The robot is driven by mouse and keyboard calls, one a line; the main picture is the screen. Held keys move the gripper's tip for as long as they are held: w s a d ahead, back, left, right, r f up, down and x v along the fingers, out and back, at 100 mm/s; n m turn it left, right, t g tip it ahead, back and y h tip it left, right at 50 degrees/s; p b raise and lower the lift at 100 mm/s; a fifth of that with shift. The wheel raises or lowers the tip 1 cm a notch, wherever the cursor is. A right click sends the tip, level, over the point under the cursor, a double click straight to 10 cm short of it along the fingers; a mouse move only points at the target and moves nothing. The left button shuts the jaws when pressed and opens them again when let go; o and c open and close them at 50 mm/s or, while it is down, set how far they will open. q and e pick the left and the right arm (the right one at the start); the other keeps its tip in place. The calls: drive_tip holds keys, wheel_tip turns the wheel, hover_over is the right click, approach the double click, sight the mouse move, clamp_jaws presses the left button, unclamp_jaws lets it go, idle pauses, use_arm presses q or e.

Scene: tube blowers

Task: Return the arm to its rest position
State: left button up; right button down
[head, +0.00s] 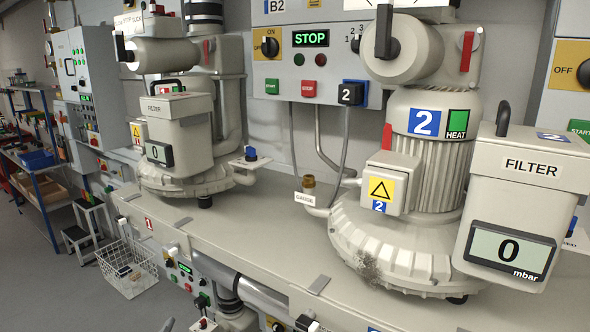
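Neither of my grippers nor either arm can be made out in the head view. Blower 2 (425,150) stands on the grey bench at the right, with a "2" label and a green "HEAT" label. Its filter box (521,205) has a display reading 0 mbar. A brass fitting (309,186) stands beside the "GAUGE" label at its left. Another blower (185,175) stands at the left, and its filter box (176,120) has a display reading 0.
The wall control panel B2 (310,70) shows "STOP" above green and red buttons. The bench top (262,215) is clear between the blowers. A wire basket (127,265), a step stool (85,230) and blue-framed shelves (40,170) stand on the floor at the left.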

use_arm(q)
drive_tip(key=s+d+f+n+g+h, duration=0.15)
drive_tip(key=s+f+g, duration=0.25)
drive_tip(key=s+f, duration=0.5)
drive_tip(key=s+f+n+g, duration=0.3)
drive_tip(key=s+f, duration=0.2)
drive_tip(key=s, duration=0.8)
drive_tip(key=s+d+f+n+g+h, duration=0.1)
drive_tip(key=s+f+n+g, duration=0.25)
drive_tip(key=s+f, duration=0.5)
wheel_tip(320, 180, down, 31)
drive_tip(key=s+d+m+g+b, duration=0.1)
drive_tip(key=s+b, duration=0.1)
drive_tip(key=b, duration=0.4)
drive_tip(key=s+f+b, duration=0.2)
drive_tip(key=s+f, duration=0.4)
drive_tip(key=f, duration=0.4)
drive_tip(key=s+a+f+b, duration=0.1)
drive_tip(key=s+f+b, duration=0.1)
drive_tip(key=s+f, duration=0.5)
wheel_tip(320, 180, down, 4)
drive_tip(key=shift+s+a+f+m, duration=0.15)
drive_tip(key=shift+a+f+m, duration=0.05)
drive_tip(key=shift+m, duration=0.1)
use_arm(e)
drive_tip(key=w+a+f+t, duration=0.2)
drive_tip(key=w+f, duration=0.4)
drive_tip(key=f, duration=0.2)
drive_tip(key=shift+w+a+y, duration=0.3)
drive_tip(key=shift+w, duration=0.05)
